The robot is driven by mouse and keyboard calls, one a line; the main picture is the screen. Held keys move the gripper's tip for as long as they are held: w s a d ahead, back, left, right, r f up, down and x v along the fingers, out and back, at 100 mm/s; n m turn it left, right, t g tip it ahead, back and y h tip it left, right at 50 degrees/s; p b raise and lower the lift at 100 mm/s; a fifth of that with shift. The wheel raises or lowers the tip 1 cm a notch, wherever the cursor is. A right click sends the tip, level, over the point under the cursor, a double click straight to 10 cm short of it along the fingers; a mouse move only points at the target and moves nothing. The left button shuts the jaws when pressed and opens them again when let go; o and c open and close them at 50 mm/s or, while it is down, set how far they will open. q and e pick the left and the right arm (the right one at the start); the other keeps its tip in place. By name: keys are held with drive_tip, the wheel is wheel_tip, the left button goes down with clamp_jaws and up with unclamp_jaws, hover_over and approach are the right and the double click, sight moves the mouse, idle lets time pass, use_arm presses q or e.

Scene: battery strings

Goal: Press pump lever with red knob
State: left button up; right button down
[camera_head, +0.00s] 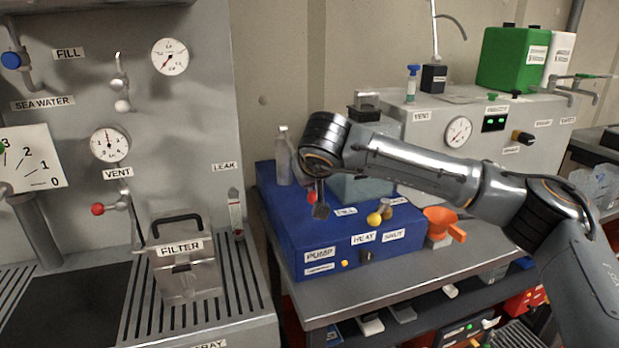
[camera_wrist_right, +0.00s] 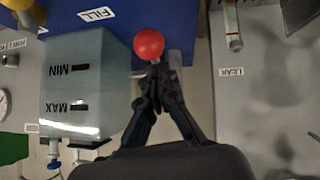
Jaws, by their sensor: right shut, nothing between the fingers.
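The red knob (camera_head: 312,197) of the pump lever shows above the blue unit (camera_head: 280,225), which carries a PUMP label (camera_head: 320,255). In the right wrist view the red knob (camera_wrist_right: 149,44) is right at the tips of my right gripper (camera_wrist_right: 157,70). Its fingers are closed together with nothing between them. In the head view my right gripper (camera_head: 320,209) points down beside the knob, from the right arm reaching across. I cannot tell whether the tips touch the knob. The lever's rod is hidden. My left gripper is not in view.
A translucent tank with MIN and MAX marks (camera_wrist_right: 85,85) stands close beside the gripper. A clear bottle (camera_head: 283,158) stands on the blue unit. The filter panel (camera_head: 215,60) stands at left.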

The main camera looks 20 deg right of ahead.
drive_tip(key=shift+w+f+b, duration=0.1)
drive_tip(key=shift+f+b, duration=0.2)
drive_tip(key=shift+f, duration=0.65)
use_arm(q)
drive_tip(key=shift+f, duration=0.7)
use_arm(e)
drive_tip(key=shift+f, duration=0.35)
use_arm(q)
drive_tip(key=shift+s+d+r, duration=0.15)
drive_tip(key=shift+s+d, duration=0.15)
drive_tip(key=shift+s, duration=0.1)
use_arm(e)
drive_tip(key=v, duration=1.4)
drive_tip(key=shift+f, duration=0.15)
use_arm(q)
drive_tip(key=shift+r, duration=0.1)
use_arm(e)
drive_tip(key=shift+a, duration=0.15)
